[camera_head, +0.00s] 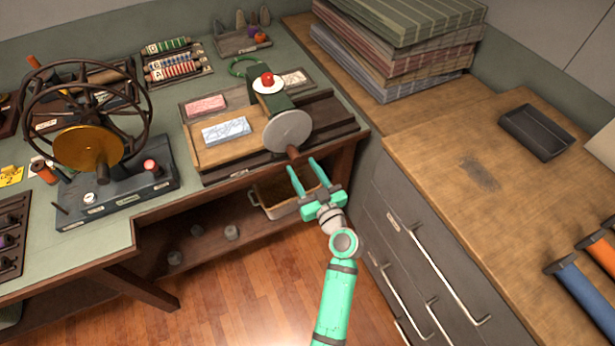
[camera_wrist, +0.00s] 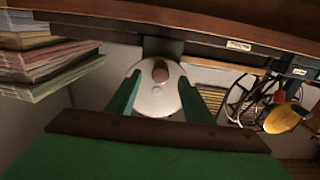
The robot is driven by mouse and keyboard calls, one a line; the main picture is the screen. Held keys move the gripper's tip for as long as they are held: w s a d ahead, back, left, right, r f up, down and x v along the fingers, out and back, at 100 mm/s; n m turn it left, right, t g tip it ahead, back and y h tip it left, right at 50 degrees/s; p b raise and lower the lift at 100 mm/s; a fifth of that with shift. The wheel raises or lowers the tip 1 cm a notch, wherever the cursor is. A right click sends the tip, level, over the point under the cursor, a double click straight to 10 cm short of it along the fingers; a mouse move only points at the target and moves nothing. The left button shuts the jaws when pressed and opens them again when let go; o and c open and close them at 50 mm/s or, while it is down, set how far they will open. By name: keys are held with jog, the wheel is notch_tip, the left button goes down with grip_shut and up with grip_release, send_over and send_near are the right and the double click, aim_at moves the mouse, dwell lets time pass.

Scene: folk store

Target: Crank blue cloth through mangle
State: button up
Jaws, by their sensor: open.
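The mangle (camera_head: 266,101) has a dark green body, a red knob on a white disc on top, and a grey round crank disc (camera_head: 288,132) on its near side. A short brown crank handle (camera_head: 293,152) sticks out of that disc. The blue patterned cloth (camera_head: 226,130) lies flat on the wooden board left of the mangle. My gripper (camera_head: 303,165) is open and empty just in front of the handle. In the wrist view the handle (camera_wrist: 160,73) shows between my two fingers, end on; I cannot tell whether they touch it.
A pink cloth (camera_head: 206,104) lies behind the blue one. A spinning wheel (camera_head: 90,148) stands left on the bench. A basket (camera_head: 268,206) sits on the shelf below. A drawer cabinet (camera_head: 410,225) is close on the right. Folded fabrics (camera_head: 395,45) are stacked behind.

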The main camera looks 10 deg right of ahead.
aim_at(299, 160)
jog(key=x, duration=0.2)
jog(key=shift+w, duration=0.4)
jog(key=x, duration=0.3)
jog(key=shift+a, duration=0.35)
jog(key=shift+d, duration=0.1)
jog(key=shift+w+d, duration=0.1)
jog(key=c, duration=0.9)
jog(key=shift+d+r, duration=0.1)
